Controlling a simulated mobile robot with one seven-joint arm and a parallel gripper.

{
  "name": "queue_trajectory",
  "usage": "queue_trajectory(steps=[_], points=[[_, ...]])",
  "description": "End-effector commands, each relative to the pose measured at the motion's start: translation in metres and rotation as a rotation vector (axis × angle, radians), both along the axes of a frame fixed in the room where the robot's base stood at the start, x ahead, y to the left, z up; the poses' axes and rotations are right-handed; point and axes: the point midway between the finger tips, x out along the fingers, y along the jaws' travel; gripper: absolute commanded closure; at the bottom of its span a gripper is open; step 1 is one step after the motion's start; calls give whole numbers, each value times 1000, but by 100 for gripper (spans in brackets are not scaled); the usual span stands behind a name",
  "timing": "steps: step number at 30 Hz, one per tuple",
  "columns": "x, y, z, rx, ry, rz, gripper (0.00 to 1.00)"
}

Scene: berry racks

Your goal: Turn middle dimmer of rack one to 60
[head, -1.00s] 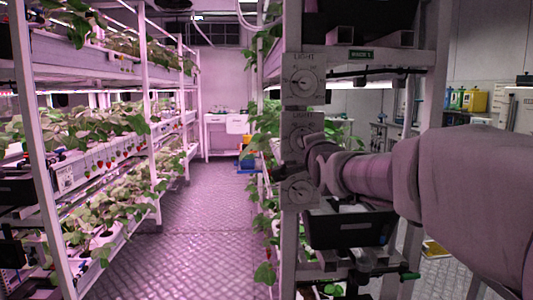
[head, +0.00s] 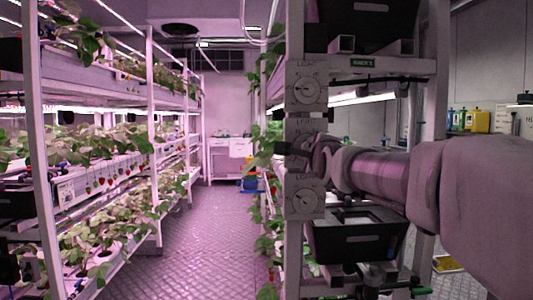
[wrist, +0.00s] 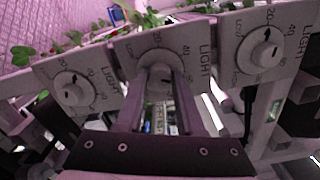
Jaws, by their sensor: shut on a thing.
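Rack one is the near right rack, with a green label (head: 362,62) and three dimmers down its white post. The top dimmer (head: 307,92) and bottom dimmer (head: 306,198) show clearly in the head view. The middle dimmer (head: 305,126) is mostly hidden behind my gripper (head: 292,149). In the wrist view, the two fingers of my gripper (wrist: 158,90) are shut on the knob of the middle dimmer (wrist: 133,52). Its scale shows in part, but the knob's pointer is hidden and its setting cannot be told. The other dimmers (wrist: 72,88) (wrist: 265,50) stand either side.
A black bin (head: 358,243) sits in the rack just below my arm. Strawberry plants hang beside the post on the left. The aisle floor (head: 210,230) is clear, with another planted rack (head: 150,130) across it.

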Motion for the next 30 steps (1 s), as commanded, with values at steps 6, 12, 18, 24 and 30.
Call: queue_trajectory(steps=[6,12,18,24,30], points=[[0,0,1,4,-1,1,100],[0,0,1,3,-1,1,58],[0,0,1,3,-1,1,33],[0,0,0,3,0,0,33],[-10,0,2,4,-1,1,33]])
